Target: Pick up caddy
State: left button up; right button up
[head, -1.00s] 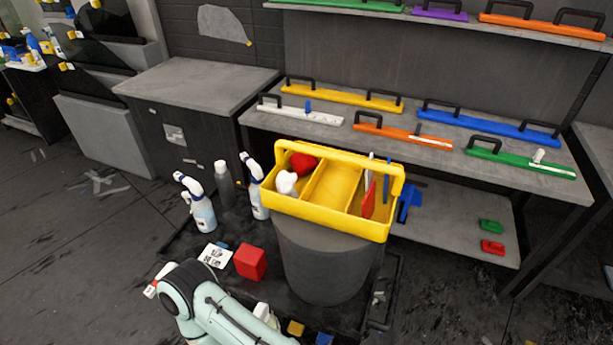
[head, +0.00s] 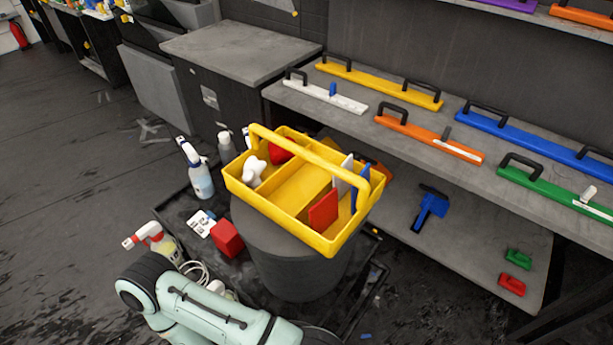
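The yellow caddy (head: 290,216) stands upright on top of a dark grey round bin (head: 289,268) in the middle of the head view. Its long yellow handle runs across the top from left to right. Inside lie a white item (head: 253,171), a red item (head: 280,151), a red flat tool (head: 324,210) and white and blue tools at the right end. One of my arms comes in at the bottom, left of centre, in front of the bin. No gripper fingers show, and nothing touches the caddy.
Spray bottles (head: 198,172) and a red block (head: 227,238) sit left of the bin on a dark low platform. A shelf (head: 400,130) with several coloured handled bars stands behind and right. A grey cabinet (head: 240,50) is behind left. Open floor lies at left.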

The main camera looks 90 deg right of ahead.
aim_at(317, 193)
jog(key=k+u, duration=0.15)
jog(key=k, duration=0.35)
jog(key=k+j+u, duration=0.2)
jog(key=k, duration=0.35)
jog(key=l, duration=0.1)
